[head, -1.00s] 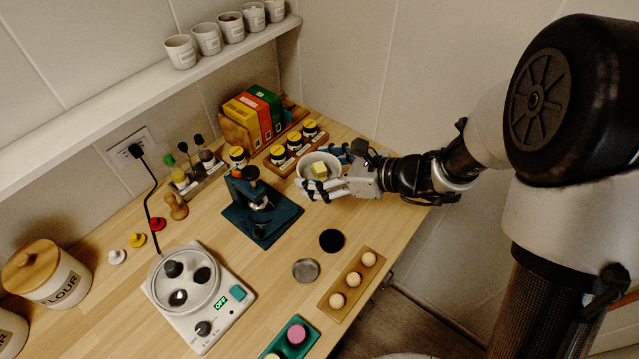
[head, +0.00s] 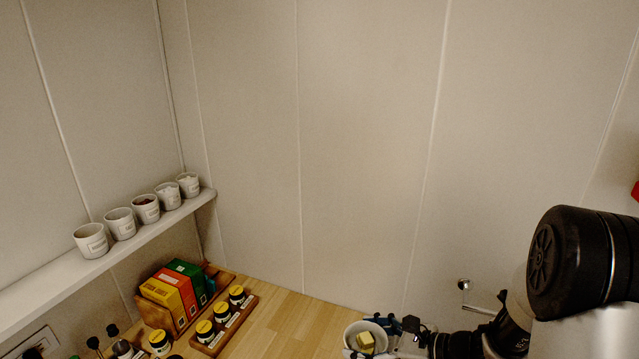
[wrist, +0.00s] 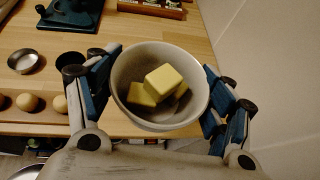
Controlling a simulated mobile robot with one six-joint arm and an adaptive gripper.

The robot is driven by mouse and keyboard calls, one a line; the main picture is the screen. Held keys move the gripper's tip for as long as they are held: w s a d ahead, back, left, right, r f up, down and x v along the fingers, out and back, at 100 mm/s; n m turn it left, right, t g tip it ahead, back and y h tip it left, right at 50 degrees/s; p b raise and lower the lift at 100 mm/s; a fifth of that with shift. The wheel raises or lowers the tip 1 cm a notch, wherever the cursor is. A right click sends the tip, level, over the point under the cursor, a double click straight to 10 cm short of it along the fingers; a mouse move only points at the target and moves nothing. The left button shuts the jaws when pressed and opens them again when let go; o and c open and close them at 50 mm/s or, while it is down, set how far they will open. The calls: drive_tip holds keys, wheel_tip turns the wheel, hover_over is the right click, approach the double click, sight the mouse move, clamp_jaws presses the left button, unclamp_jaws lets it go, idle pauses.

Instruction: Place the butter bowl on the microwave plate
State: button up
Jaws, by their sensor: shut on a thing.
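The butter bowl (wrist: 126,83) is a white bowl with yellow butter blocks (wrist: 165,80) inside. In the wrist view it sits between the two blue-padded fingers of my gripper (wrist: 160,95), which is shut on it. The bowl looks upright, above the counter's edge. In the head view the bowl (head: 352,330) and my gripper (head: 372,338) show at the bottom edge, partly cut off. No microwave or microwave plate shows in the current views.
The wooden counter (head: 290,318) holds a rack of yellow-lidded jars (head: 222,322) and coloured boxes (head: 178,290). A wall shelf (head: 130,242) bears several white cups (head: 145,208). In the wrist view, a metal dish (wrist: 25,61) and a tray of pale balls (wrist: 28,102) lie left.

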sight(386, 348)
drive_tip(key=shift+m+t, duration=0.4)
drive_tip(key=shift+m, duration=0.1)
drive_tip(key=d, duration=0.3)
drive_tip(key=d+f, duration=0.1)
drive_tip(key=shift+s+d+f, duration=0.1)
drive_tip(key=shift+s+d, duration=0.05)
drive_tip(key=shift+s, duration=0.25)
